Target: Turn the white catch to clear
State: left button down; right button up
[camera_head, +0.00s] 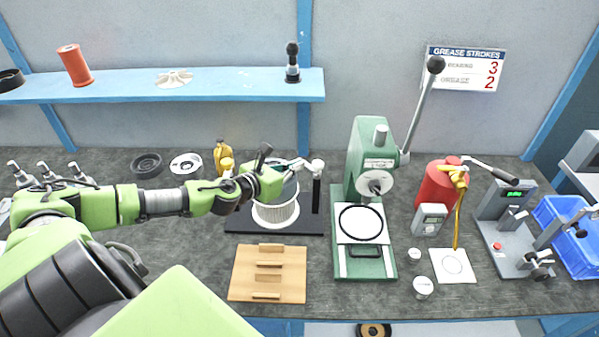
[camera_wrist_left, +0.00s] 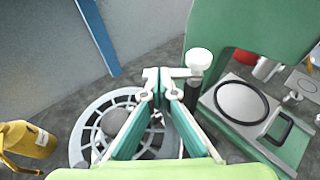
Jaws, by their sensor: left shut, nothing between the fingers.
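The white catch (camera_head: 317,166) is a round white knob with a short arm, on top of a black post on a dark base plate (camera_head: 302,226). In the left wrist view the catch (camera_wrist_left: 199,60) has its arm pointing left, over the edge of the white slotted blower housing (camera_wrist_left: 82,133). My left gripper (camera_head: 301,163) reaches in from the left above the housing (camera_head: 276,214). Its fingertips (camera_wrist_left: 159,78) are shut and empty, close beside the catch's arm; I cannot tell whether they touch. My right gripper is out of view.
A green arbor press (camera_head: 366,165) with a long lever stands just right of the catch. A yellow bottle (camera_head: 221,152) is behind the left arm. A wooden slotted block (camera_head: 267,272) lies in front. A red grease can (camera_head: 434,187) stands further right.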

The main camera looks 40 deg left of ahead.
pick_arm(q)
jog(key=shift+w+a+r+p, duration=0.15)
jog(key=shift+w+p, duration=0.4)
jog(key=shift+w, duration=0.45)
jog(key=shift+w+a+f+p, duration=0.15)
jog(key=shift+w+p, duration=0.4)
jog(key=shift+w, duration=0.6)
jog(key=shift+d, duration=0.1)
